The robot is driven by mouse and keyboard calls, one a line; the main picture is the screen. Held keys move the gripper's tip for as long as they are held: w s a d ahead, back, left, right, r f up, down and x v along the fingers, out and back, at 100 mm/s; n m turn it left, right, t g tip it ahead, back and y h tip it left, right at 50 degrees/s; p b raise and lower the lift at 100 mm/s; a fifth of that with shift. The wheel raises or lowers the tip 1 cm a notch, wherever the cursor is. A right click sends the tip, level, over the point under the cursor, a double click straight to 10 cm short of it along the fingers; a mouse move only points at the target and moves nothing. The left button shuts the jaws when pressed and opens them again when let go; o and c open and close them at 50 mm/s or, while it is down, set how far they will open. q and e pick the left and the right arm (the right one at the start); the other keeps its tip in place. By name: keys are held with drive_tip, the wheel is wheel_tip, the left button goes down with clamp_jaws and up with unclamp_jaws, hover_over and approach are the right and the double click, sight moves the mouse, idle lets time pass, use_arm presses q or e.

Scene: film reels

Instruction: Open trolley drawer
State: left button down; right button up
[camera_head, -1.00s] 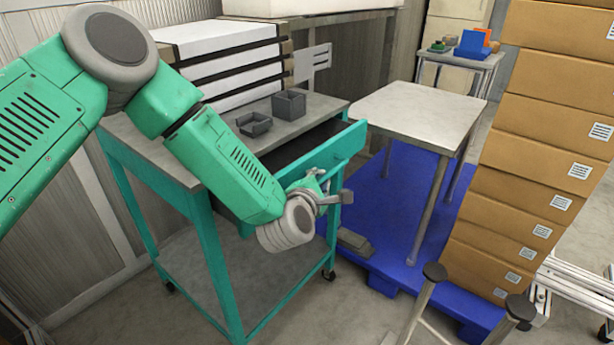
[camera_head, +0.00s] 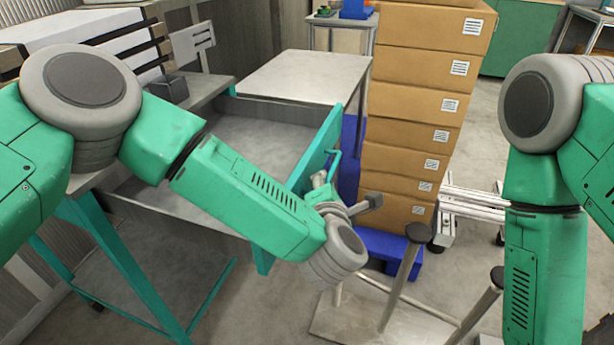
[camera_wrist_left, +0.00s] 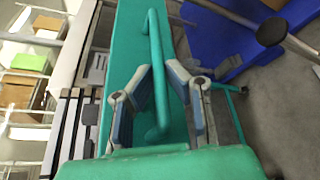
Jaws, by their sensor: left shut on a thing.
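The trolley (camera_head: 118,262) has a grey top and teal legs, in the head view at left. Its grey drawer (camera_head: 262,135) is pulled far out, with a wide empty interior showing. The teal drawer front carries a bar handle (camera_head: 335,163), which also shows in the left wrist view (camera_wrist_left: 155,45). My left gripper (camera_head: 322,183) is at the drawer front, partly hidden by its own wrist. In the wrist view its two fingers (camera_wrist_left: 161,74) sit either side of the handle, shut on it. My right arm shows at right; its gripper is out of view.
A grey bin (camera_head: 170,88) stands on the trolley top. A metal table (camera_head: 310,75) stands behind the drawer. Stacked cardboard boxes (camera_head: 415,110) stand on a blue pallet (camera_head: 385,245) to the right. Dark-topped posts (camera_head: 405,275) rise close to my left wrist.

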use_arm(q)
drive_tip(key=shift+w+a+f, duration=0.1)
drive_tip(key=shift+a+f, duration=0.1)
drive_tip(key=shift+a, duration=0.25)
drive_tip(key=shift+a+f, duration=0.15)
drive_tip(key=shift+a, duration=0.3)
drive_tip(key=c, duration=2)
unclamp_jaws()
drive_tip(key=o, duration=0.4)
drive_tip(key=shift+d, duration=0.2)
drive_tip(key=shift+d+r, duration=0.15)
drive_tip(key=shift+d, duration=0.45)
drive_tip(key=a+v, duration=0.1)
drive_tip(key=v, duration=1.1)
use_arm(e)
drive_tip(key=shift+a+r, duration=0.2)
drive_tip(key=shift+a, duration=0.55)
use_arm(q)
drive_tip(key=shift+d, duration=0.2)
use_arm(e)
drive_tip(key=shift+w+d+f, duration=0.1)
drive_tip(key=shift+w+d, duration=0.05)
